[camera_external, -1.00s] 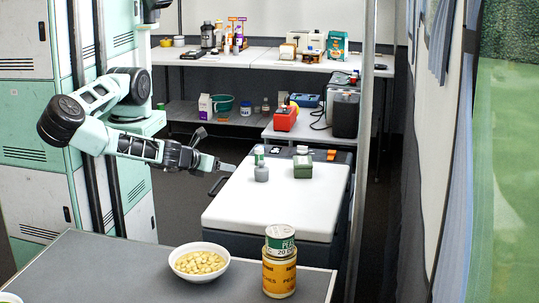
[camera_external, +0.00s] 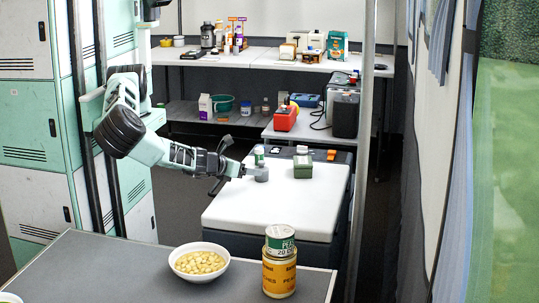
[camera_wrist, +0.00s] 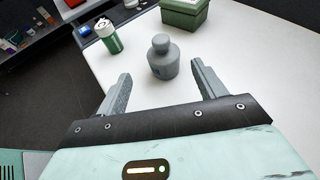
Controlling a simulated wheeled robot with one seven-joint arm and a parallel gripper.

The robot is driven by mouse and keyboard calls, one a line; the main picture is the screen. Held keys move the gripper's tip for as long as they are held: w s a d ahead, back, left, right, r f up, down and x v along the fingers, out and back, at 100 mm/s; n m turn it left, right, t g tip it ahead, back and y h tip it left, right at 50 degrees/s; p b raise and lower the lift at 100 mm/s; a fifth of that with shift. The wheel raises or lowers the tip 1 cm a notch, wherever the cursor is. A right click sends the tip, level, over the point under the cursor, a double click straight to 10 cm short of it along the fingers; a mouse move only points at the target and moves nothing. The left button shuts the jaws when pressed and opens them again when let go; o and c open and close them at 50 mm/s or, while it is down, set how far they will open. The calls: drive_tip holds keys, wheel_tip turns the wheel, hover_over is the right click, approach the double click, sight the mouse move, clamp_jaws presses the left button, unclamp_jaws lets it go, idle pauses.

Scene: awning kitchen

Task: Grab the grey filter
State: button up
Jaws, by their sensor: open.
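The grey filter (camera_wrist: 164,62) is a small bottle-shaped piece with a narrower knob on top. It stands upright on the white cooler top, and in the external view the filter (camera_external: 262,174) is at the end of my gripper. My gripper (camera_wrist: 158,82) is open in the wrist view, with one finger on each side and the filter ahead, between the lines of the fingers. I cannot tell whether the fingertips reach around it. In the external view my gripper (camera_external: 243,170) comes in from the left, low over the top.
The front of the white top (camera_external: 272,218) is clear. A bowl of yellowish pieces (camera_external: 199,262) and stacked cans (camera_external: 279,262) stand on the near counter.

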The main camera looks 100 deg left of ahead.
drive_tip(key=shift+w+p+x, duration=0.25)
drive_tip(key=shift+p+x, duration=0.4)
drive_tip(key=shift+x, duration=2.8)
drive_tip(key=shift+d, duration=0.2)
drive_tip(key=c, duration=1.1)
